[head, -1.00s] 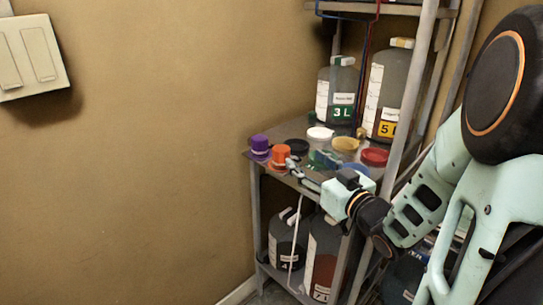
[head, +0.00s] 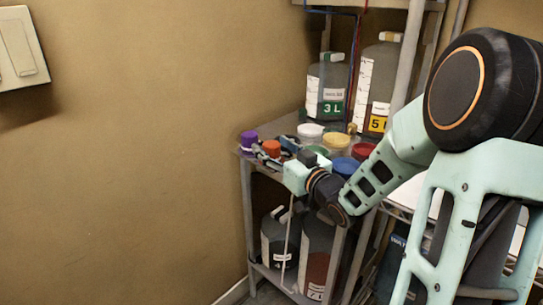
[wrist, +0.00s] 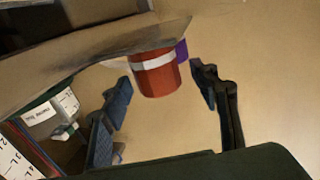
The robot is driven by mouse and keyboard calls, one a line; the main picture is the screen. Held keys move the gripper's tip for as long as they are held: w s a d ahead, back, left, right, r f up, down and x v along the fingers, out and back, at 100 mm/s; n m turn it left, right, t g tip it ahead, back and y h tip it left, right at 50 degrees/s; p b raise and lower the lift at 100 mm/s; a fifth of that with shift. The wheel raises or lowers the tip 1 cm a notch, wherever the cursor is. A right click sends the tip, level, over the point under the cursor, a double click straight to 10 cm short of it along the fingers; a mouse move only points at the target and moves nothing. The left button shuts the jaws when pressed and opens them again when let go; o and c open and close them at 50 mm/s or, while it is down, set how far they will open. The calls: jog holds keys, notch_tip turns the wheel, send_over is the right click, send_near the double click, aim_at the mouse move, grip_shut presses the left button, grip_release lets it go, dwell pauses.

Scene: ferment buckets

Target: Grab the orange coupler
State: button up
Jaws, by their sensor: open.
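The orange coupler (head: 271,147) stands near the left front corner of the rack's middle shelf, to the right of a purple coupler (head: 249,139). My gripper (head: 273,152) is open at the shelf edge, with its fingers on either side of the orange coupler. In the wrist view the orange coupler (wrist: 156,78), red-orange with a pale band, shows between the spread fingertips of my gripper (wrist: 159,76). A gap shows on both sides, and I cannot tell how deep it sits between the fingers. The purple coupler (wrist: 182,51) is partly hidden behind it.
Several coloured lids, among them a white lid (head: 310,130) and a red lid (head: 365,150), lie close to the right. A 3 L jug (head: 327,88) and a 5 L jug (head: 378,85) stand behind. Dark jugs fill the lower shelf. The left is open before the wall.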

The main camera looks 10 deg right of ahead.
jog(key=shift+w+a, duration=0.2)
jog(key=shift+w, duration=0.3)
jog(key=c, duration=1.2)
jog(key=shift+c, duration=0.9)
jog(key=shift+r, duration=0.15)
